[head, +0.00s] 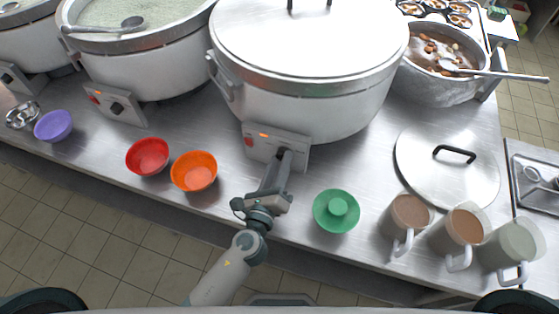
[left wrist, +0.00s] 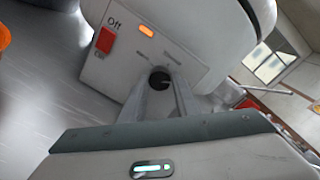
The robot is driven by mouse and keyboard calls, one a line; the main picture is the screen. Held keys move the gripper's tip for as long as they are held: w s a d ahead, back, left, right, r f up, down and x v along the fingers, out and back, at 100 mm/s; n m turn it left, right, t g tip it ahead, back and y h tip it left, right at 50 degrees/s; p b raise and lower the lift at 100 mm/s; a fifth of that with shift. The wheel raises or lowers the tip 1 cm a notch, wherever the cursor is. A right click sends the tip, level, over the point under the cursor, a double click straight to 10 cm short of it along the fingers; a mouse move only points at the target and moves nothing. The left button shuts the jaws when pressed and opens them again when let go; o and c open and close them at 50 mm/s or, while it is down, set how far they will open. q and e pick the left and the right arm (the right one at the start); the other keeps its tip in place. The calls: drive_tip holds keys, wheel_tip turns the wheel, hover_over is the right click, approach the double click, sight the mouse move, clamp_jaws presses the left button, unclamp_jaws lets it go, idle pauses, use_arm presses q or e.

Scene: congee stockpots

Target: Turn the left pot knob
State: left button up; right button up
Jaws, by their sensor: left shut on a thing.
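The large lidded stockpot (head: 305,95) stands in the middle of the counter in the head view. Its control box (head: 297,165) faces me at the pot's base. My left gripper (head: 285,157) reaches up to this box and is shut on the black knob (left wrist: 159,78), which shows between the fingers in the left wrist view. The fingers and arm hide most of the knob in the head view. A red switch (left wrist: 106,39) and a lit orange lamp (left wrist: 147,31) sit on the same box. My right gripper is not in view.
Another stockpot (head: 140,70) with a ladle is at left. Red (head: 148,156) and orange (head: 194,171) bowls stand left of my arm, a green dish (head: 337,211) right of it. Mugs (head: 408,215) and a loose lid (head: 447,180) are further right.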

use_arm(q)
drive_tip(key=shift+m, duration=1.1)
drive_tip(key=shift+f, duration=0.1)
drive_tip(key=o, duration=1)
drive_tip(key=shift+o, duration=0.2)
drive_tip(key=shift+s, duration=0.1)
drive_tip(key=b+v, duration=0.5)
drive_tip(key=v, duration=1.2)
drive_tip(key=shift+b, duration=0.4)
drive_tip(key=shift+a, duration=0.1)
